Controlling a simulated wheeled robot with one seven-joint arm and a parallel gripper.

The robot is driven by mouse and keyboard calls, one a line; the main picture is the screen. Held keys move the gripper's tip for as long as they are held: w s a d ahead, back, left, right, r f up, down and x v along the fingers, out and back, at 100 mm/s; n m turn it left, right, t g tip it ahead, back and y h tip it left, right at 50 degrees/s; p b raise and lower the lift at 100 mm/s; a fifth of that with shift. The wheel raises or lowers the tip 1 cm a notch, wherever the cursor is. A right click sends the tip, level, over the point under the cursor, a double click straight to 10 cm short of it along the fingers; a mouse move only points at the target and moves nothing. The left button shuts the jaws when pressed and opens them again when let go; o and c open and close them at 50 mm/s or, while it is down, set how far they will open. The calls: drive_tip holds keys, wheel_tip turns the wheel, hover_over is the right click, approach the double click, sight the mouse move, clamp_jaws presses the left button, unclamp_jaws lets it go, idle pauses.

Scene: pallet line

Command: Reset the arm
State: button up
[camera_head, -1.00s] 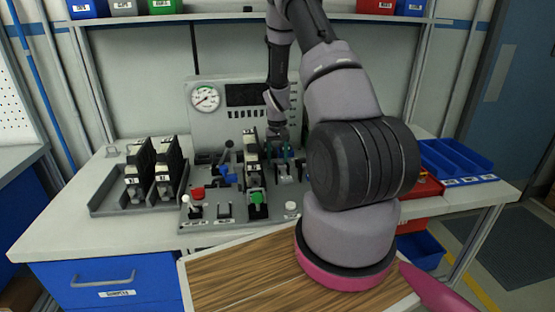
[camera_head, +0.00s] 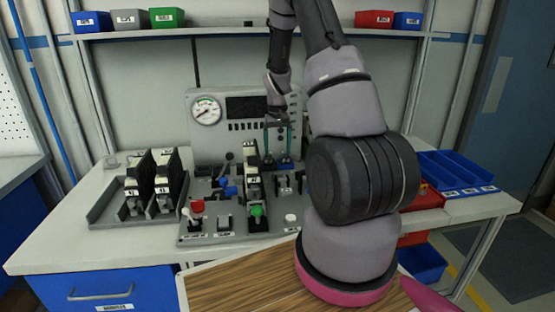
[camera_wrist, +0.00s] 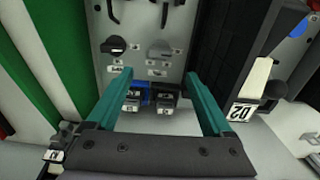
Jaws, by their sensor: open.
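My gripper (camera_head: 278,143) hangs above the back part of the grey control panel (camera_head: 225,240) in the head view. Its two teal fingers point down at the panel. In the wrist view my gripper (camera_wrist: 158,80) has its fingers wide apart with nothing held between them. A blue switch-like part (camera_wrist: 137,97) and a dark grey one (camera_wrist: 165,98) show through the gap, apart from the fingers. A dark module with a white label (camera_wrist: 240,111) is close beside the right finger in that view. My arm hides the panel's right side in the head view.
A dark module with a white front (camera_head: 252,165) stands on the panel left of my gripper. A gauge (camera_head: 206,111) is on the upright board behind. Two modules sit in a grey tray (camera_head: 110,208) at left. Blue bins (camera_head: 455,172) are at right; a shelf (camera_head: 240,33) spans above.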

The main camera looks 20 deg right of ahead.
drive_tip(key=shift+r, duration=0.5)
drive_tip(key=s+a+r+t, duration=0.1)
drive_tip(key=s+a+r, duration=0.2)
drive_tip(key=r, duration=0.4)
drive_tip(key=s+a+r+t, duration=0.1)
drive_tip(key=s+a+r, duration=0.2)
drive_tip(key=r, duration=0.5)
drive_tip(key=s+a+r+t, duration=0.2)
drive_tip(key=s+r, duration=0.1)
drive_tip(key=r, duration=0.4)
drive_tip(key=s+a+r+t, duration=0.1)
drive_tip(key=s+a+r, duration=0.1)
drive_tip(key=s, duration=0.4)
drive_tip(key=s+a+r+t+y, duration=0.1)
drive_tip(key=s+a+r, duration=0.2)
drive_tip(key=s, duration=0.3)
drive_tip(key=s+a+r+m+t+y, duration=0.1)
drive_tip(key=s+a+r, duration=0.1)
drive_tip(key=s+r, duration=0.2)
drive_tip(key=shift+s+a+r, duration=0.15)
drive_tip(key=shift+s+r, duration=0.2)
drive_tip(key=shift+s, duration=0.8)
